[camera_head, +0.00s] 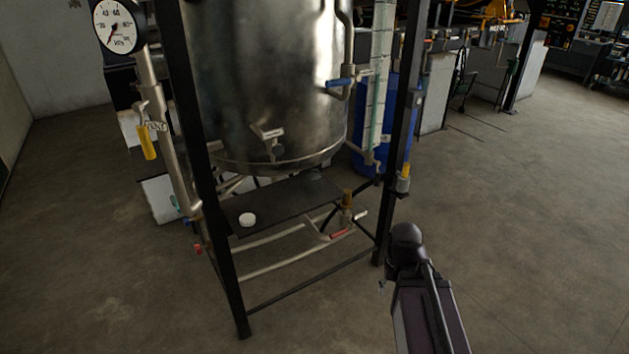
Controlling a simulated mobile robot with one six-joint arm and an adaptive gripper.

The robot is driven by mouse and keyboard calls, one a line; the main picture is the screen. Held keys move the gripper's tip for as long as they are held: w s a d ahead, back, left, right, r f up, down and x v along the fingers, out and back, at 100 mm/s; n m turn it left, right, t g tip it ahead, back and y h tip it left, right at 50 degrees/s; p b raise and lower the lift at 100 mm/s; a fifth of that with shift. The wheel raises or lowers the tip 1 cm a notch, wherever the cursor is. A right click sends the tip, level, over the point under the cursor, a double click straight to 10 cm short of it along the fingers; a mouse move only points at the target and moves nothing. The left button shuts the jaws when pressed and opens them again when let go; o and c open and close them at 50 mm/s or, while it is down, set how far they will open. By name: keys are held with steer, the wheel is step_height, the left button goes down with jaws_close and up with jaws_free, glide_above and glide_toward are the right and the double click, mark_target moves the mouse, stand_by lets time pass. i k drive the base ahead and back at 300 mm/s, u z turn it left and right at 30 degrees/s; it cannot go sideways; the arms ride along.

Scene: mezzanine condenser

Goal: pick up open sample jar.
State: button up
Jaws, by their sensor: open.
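A small white round object (248,219) sits on the left part of a dark flat shelf (285,203) under the metal tank. It could be the sample jar or a lid; it is too small to tell, and I cannot see whether it is open. A faint clear shape (315,175) shows at the back right of the shelf, too dim to identify. My arm rises from the bottom right of the view, apart from the shelf and right of it. I cannot make out my gripper.
The big metal tank (270,90) hangs low over the shelf. Black frame posts stand at its left (207,190) and right (398,150). The floor (530,230) at right is clear.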

mark_target(312, 176)
steer(key=i, duration=0.9)
steer(key=u, duration=0.05)
